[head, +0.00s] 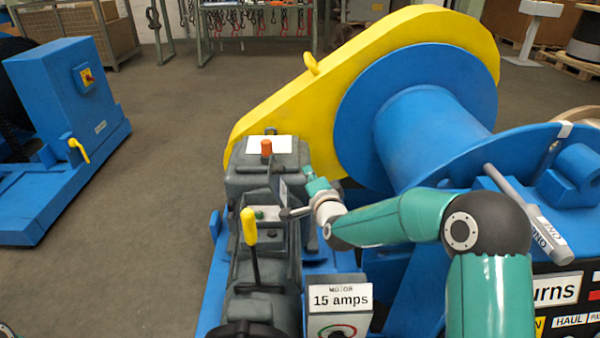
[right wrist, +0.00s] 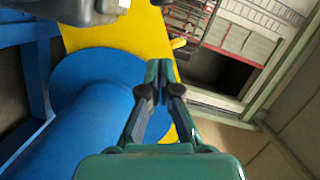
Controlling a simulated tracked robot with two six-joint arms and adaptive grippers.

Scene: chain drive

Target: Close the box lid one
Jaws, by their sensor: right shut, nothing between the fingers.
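My right arm comes in from the right in the head view. A small box with a pale face and a green button (head: 259,214) sits on the housing, just left of the fingertips. A thin dark plate (head: 281,188) stands upright by it and may be its lid; I cannot tell for sure. I cannot tell whether the fingers touch it. My left gripper is not in view.
The yellow chain guard (head: 285,122) and blue drum (head: 425,120) stand behind.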

